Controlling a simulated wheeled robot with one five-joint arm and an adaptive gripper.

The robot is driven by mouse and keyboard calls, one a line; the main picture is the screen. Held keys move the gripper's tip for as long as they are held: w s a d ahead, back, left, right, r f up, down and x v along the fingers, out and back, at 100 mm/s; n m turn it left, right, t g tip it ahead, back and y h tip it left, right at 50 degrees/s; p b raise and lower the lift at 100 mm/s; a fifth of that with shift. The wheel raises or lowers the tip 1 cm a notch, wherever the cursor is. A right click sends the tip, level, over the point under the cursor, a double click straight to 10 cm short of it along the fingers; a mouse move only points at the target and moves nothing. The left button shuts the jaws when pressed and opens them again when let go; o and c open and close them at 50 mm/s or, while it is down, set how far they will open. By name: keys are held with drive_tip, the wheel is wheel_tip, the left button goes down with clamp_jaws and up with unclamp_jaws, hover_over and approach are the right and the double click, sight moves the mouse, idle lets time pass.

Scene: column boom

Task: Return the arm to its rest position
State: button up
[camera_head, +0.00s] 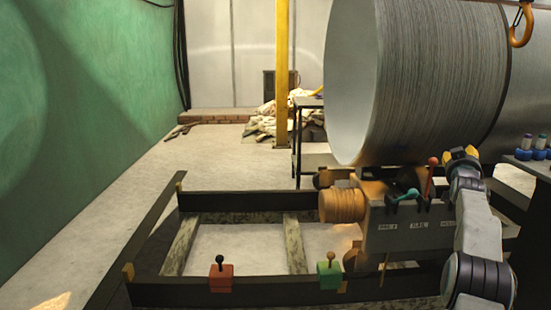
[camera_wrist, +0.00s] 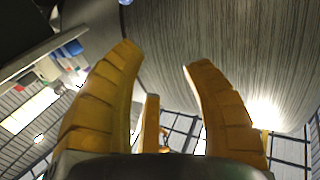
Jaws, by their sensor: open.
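My gripper (camera_wrist: 160,65) is open in the wrist view, with its two yellow fingers apart and nothing between them. Behind the fingers is the ribbed side of a large grey cylinder (camera_wrist: 220,45). In the head view my arm rises at the right, and its yellow-tipped end (camera_head: 460,154) is beside a grey control box (camera_head: 410,228). The box carries a red-knobbed lever (camera_head: 431,172) and a teal-handled lever (camera_head: 405,194). The gripper end is right of the red lever; I cannot tell whether they touch.
The large cylinder (camera_head: 420,80) hangs over the box. An orange hook (camera_head: 521,25) is at top right. A dark frame (camera_head: 240,291) bears a red block (camera_head: 221,279) and a green block (camera_head: 330,275). A shelf with small bottles (camera_head: 540,142) is at right.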

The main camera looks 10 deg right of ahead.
drive_tip(key=s+a+r+n+g+y+p, duration=0.1)
drive_tip(key=s+a+r+g+y+p, duration=0.1)
drive_tip(key=s+a+r+p, duration=0.6)
drive_tip(key=s+a+r+n+g+y+p, duration=0.1)
drive_tip(key=a+r+n+y+p, duration=0.3)
drive_tip(key=a, duration=0.8)
drive_tip(key=s+a+r+m+g+y+p, duration=0.1)
drive_tip(key=s+a+r+g+p, duration=0.15)
drive_tip(key=s+a+p, duration=0.4)
drive_tip(key=s+a+n+g+y+p, duration=0.1)
drive_tip(key=s+a+p, duration=0.4)
drive_tip(key=s, duration=0.5)
drive_tip(key=s+a+n+g+y+p, duration=0.1)
drive_tip(key=s+a+g+p, duration=0.2)
drive_tip(key=s, duration=0.7)
drive_tip(key=s+a+n+g+y+p, duration=0.1)
drive_tip(key=s+a+g+p, duration=0.1)
drive_tip(key=s+a+p, duration=0.5)
drive_tip(key=s+a, duration=0.3)
drive_tip(key=s, duration=0.1)
drive_tip(key=shift+n, duration=0.3)
drive_tip(key=shift+s+r, duration=0.1)
